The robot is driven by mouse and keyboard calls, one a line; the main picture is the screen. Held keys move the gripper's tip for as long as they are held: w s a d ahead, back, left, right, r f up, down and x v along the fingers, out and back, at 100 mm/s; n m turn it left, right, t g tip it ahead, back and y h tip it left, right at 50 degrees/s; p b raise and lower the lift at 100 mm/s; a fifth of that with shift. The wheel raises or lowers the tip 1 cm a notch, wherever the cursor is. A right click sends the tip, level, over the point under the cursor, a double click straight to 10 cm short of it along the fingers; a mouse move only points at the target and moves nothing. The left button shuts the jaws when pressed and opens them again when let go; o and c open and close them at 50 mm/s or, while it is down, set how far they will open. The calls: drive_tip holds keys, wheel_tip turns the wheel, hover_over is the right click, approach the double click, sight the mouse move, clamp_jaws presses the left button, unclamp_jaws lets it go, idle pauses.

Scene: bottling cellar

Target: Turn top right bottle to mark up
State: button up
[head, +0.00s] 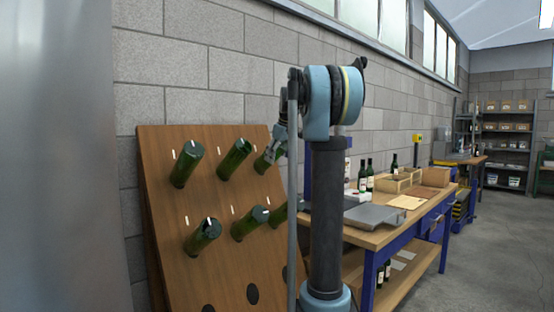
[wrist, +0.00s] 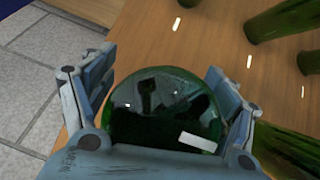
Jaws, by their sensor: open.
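The top right bottle (head: 262,161) is green and sticks out base-first from the tilted wooden rack (head: 158,215); my arm partly hides it in the head view. My gripper (head: 274,150) is at its base end. In the wrist view the bottle's round dark green base (wrist: 150,105) sits between the two fingers of my gripper (wrist: 160,63). The fingers are open, one on each side; whether either touches the glass is unclear. A white mark (wrist: 197,141) shows on the base's lower right in that view. The neck is hidden in the rack.
Neighbouring bottles (head: 234,160) stick out close by, also at the wrist view's right edge (wrist: 290,18). White ticks (wrist: 176,24) are on the board. A block wall (head: 190,60) stands behind. A workbench (head: 375,235) with bottles and boxes is to the right.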

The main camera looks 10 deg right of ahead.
drive_tip(key=c, duration=1)
drive_tip(key=m, duration=0.1)
drive_tip(key=m+g+y, duration=0.1)
drive_tip(key=m+y, duration=0.1)
drive_tip(key=shift+s+a+m, duration=0.25)
drive_tip(key=shift+a+m, duration=0.1)
drive_tip(key=shift+m, duration=0.05)
drive_tip(key=m+y, duration=0.1)
drive_tip(key=m+g+y, duration=0.1)
drive_tip(key=m, duration=0.1)
drive_tip(key=shift+s+a+r+m, duration=0.2)
drive_tip(key=shift+a+m, duration=0.1)
drive_tip(key=shift+a, duration=0.1)
drive_tip(key=shift+c, duration=0.2)
drive_tip(key=m+y, duration=0.2)
drive_tip(key=m, duration=0.1)
drive_tip(key=shift+a+r, duration=0.15)
drive_tip(key=shift+a, duration=0.15)
drive_tip(key=shift+w+a+r+m+t+y, duration=0.15)
drive_tip(key=shift+m+y, duration=0.35)
drive_tip(key=shift+m, duration=0.5)
drive_tip(key=shift+a+r+m+t+y, duration=0.2)
drive_tip(key=shift+m+y, duration=0.3)
drive_tip(key=shift+m, duration=0.5)
